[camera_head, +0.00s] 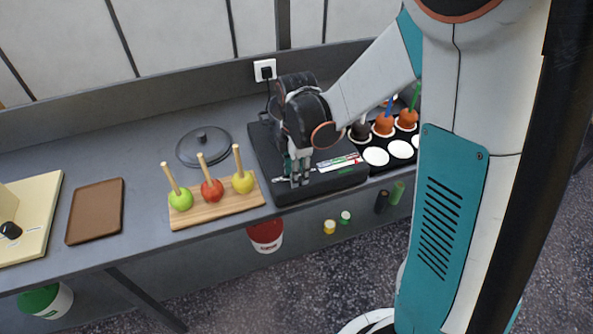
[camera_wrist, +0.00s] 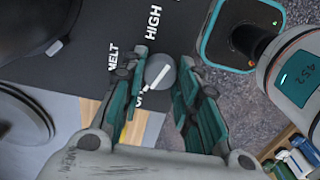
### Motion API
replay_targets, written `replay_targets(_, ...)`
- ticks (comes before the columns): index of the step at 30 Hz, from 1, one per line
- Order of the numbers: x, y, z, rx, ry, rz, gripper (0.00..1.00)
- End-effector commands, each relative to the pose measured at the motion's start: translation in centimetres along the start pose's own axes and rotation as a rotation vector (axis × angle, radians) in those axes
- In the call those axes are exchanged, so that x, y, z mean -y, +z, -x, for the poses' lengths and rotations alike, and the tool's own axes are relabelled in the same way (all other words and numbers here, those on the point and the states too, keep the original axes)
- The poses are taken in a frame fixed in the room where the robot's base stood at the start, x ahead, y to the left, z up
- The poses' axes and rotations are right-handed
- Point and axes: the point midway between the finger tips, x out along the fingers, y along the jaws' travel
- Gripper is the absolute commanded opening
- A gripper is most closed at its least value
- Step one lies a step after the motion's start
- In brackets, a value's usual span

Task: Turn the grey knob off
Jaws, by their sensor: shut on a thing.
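The grey knob (camera_wrist: 161,72) is round, with a white pointer line, and sits on the front of a black appliance (camera_head: 262,150). In the wrist view the words MELT and HIGH show beside it, and a third label starting with O is partly hidden by a finger. The pointer slants to the lower left, towards that third label. My gripper (camera_wrist: 162,74) has its two teal fingers on either side of the knob, shut on it. In the head view my gripper (camera_head: 299,176) is at the appliance's front edge and hides the knob.
A wooden board (camera_head: 218,212) with three apples on sticks stands left of the appliance. A black tray (camera_head: 378,168) with dipped apples is on the right. A wall socket (camera_head: 265,70) is behind.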

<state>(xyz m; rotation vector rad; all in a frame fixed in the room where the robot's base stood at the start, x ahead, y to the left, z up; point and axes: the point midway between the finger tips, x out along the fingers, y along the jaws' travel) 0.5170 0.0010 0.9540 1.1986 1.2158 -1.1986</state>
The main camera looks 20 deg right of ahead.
Motion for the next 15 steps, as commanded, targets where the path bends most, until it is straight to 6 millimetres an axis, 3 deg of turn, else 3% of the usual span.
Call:
replay_targets(10,-0.02,0.00,0.00,0.000,0.000,0.002,0.05)
replay_targets(11,-0.02,0.00,0.00,0.000,0.000,0.002,0.36)
replay_targets(13,-0.01,0.00,0.00,0.000,0.000,0.002,0.51)
replay_targets(15,-0.01,0.00,0.00,0.000,0.000,0.002,0.51)
